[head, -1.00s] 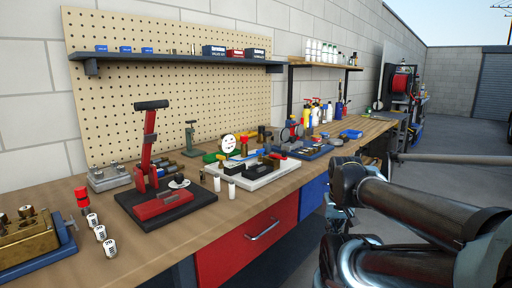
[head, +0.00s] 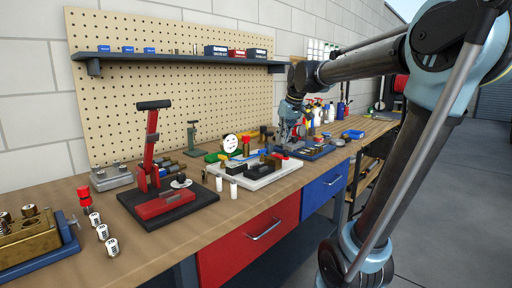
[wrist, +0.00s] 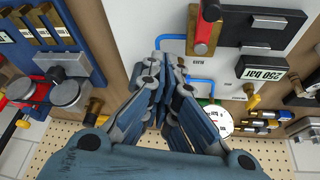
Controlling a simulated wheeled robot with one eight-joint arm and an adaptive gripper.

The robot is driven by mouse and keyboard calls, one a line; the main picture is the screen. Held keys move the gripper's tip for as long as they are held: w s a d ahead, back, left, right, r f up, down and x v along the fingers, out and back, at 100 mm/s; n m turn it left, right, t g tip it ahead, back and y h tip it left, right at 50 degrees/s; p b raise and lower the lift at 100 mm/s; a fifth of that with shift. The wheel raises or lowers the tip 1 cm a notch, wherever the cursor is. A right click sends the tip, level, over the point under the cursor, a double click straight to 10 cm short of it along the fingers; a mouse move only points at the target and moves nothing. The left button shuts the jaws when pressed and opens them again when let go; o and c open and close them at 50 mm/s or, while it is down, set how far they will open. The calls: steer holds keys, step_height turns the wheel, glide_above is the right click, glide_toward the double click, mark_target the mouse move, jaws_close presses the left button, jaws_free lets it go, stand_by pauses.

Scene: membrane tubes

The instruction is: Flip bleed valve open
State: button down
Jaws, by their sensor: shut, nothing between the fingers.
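A white plate (head: 262,182) on the bench carries valve parts, blue tubing and a round white gauge (head: 230,143). In the wrist view the plate (wrist: 150,20) shows a brass block with a red part (wrist: 207,28), blue tubing (wrist: 200,81), a black "250 bar" block (wrist: 262,65) and the gauge (wrist: 216,118). Which part is the bleed valve I cannot tell for certain.
A blue-based fixture (head: 312,153) stands close to the right of the plate; it shows at left in the wrist view (wrist: 70,70). A red lever press (head: 160,205) and white vials (head: 233,189) stand left. The pegboard shelf (head: 180,58) is behind. The front bench edge is fairly clear.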

steer(key=w+a+r+n+g, duration=0.1)
steer(key=w+a+r+n, duration=0.2)
steer(key=a, duration=0.6)
steer(key=shift+w+r, duration=0.25)
steer(key=shift+r, duration=0.1)
glide_toward(262, 154)
steer(key=w+a+f, duration=0.2)
steer(key=a+f, duration=0.1)
steer(key=w+a+f, duration=0.1)
steer(key=a+f, duration=0.1)
steer(key=shift+w+f, duration=0.25)
steer(key=shift+w, duration=0.15)
steer(key=shift+a+g, duration=0.2)
steer(key=shift+g, duration=0.1)
steer(key=shift+y, duration=0.3)
